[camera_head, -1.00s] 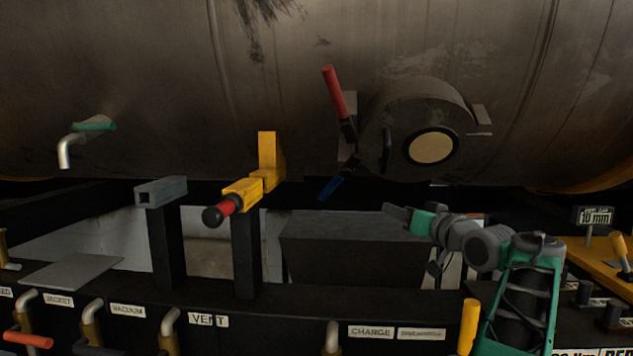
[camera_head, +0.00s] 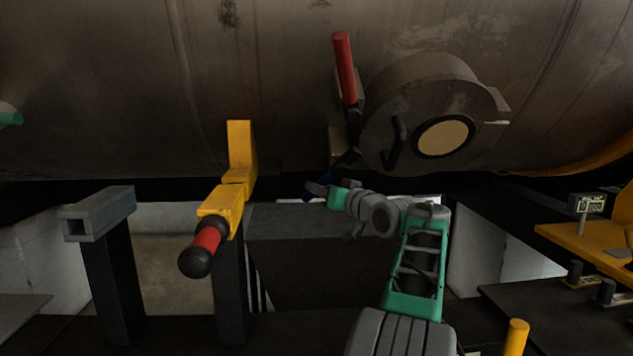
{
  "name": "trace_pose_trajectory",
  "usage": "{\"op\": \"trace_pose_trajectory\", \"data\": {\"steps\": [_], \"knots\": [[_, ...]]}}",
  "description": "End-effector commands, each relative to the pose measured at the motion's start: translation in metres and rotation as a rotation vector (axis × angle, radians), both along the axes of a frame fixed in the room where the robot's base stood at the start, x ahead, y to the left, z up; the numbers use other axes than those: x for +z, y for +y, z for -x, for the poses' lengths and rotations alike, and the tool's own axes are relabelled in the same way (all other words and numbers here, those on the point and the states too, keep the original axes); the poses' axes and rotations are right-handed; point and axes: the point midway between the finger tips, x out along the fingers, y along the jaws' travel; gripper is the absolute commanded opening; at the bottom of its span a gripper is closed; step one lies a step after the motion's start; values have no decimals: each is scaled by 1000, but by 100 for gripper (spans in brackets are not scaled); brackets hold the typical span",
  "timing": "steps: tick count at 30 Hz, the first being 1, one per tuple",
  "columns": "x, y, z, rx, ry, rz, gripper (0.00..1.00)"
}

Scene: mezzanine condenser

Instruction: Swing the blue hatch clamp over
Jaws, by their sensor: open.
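The blue hatch clamp (camera_head: 326,177) hangs down and to the left from a dark pivot, beside the round hatch (camera_head: 420,95) on the tank's underside. It is dark in shadow, and my gripper covers part of it. My gripper (camera_head: 313,188) is open at the lower end of the clamp, its fingers pointing left. In this view the fingertips overlap the clamp; I cannot tell whether they touch it or straddle it. A red lever (camera_head: 344,68) stands upright above the same pivot area.
A yellow bracket (camera_head: 238,150) with a red-and-black handle (camera_head: 205,245) stands to the left. A grey channel-topped post (camera_head: 100,213) is further left. The large tank (camera_head: 280,90) hangs overhead. A yellow platform (camera_head: 575,245) with a small display is at the right.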

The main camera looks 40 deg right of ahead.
Motion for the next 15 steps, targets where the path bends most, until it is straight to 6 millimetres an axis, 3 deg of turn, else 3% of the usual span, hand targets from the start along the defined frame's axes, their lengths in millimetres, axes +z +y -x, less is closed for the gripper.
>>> {"op": "trace_pose_trajectory", "data": {"steps": [5, 12, 15], "knots": [[2, -3, -20, 2, -1, 2, 46], [1, -4, -22, 1, -1, 2, 46], [1, -4, -21, 1, -1, 2, 39]]}}
